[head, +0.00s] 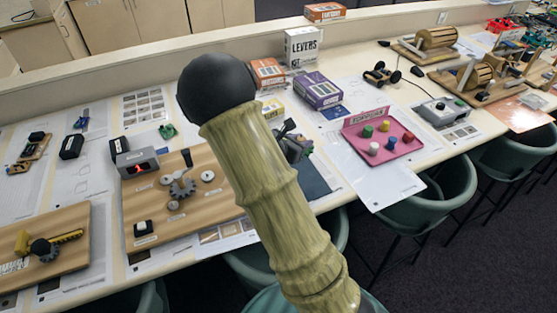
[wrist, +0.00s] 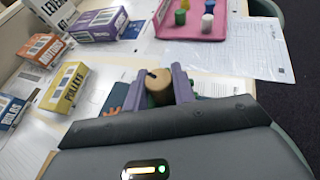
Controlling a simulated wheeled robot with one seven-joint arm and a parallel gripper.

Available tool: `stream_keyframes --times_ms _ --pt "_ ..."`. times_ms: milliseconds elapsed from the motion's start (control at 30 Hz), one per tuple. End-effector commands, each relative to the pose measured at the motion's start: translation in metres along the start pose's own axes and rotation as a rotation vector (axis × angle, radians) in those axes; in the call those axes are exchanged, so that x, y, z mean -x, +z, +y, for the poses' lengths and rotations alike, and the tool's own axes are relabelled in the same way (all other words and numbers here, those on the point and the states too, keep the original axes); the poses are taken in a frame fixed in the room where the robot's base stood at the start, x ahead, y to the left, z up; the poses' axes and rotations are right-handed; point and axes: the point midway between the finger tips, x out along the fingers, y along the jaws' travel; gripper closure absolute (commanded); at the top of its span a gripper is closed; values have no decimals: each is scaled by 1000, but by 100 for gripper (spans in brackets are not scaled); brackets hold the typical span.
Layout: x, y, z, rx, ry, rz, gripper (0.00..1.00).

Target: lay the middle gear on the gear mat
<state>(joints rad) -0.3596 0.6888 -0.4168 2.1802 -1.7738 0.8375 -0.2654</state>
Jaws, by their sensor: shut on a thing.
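My gripper (wrist: 158,88) is shut on a tan round piece (wrist: 159,96) with a small dark mark on top. It seems to be the middle gear, but no teeth show. In the head view my gripper (head: 292,143) is partly hidden behind my own arm, and the held piece cannot be made out. The dark blue-grey gear mat (head: 315,183) lies below and right of the gripper. An orange piece (wrist: 113,112) lies by the left finger, mostly hidden.
A wooden board with grey gears (head: 151,214) lies left of my arm. A pink tray with coloured pegs (head: 384,138) stands right of the mat. Purple (head: 317,90) and yellow (wrist: 69,87) boxes stand behind. Green chairs (head: 450,185) line the table's front edge.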

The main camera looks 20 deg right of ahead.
Motion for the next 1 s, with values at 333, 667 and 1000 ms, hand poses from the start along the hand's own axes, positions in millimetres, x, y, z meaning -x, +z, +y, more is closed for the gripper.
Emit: stream_keyframes --times_ms 333,667,1000 --pt "0 0 0 0 0 0 100" --pt "-10 -22 -1 5 -3 0 100" --pt "-22 -54 0 0 0 -1 100"
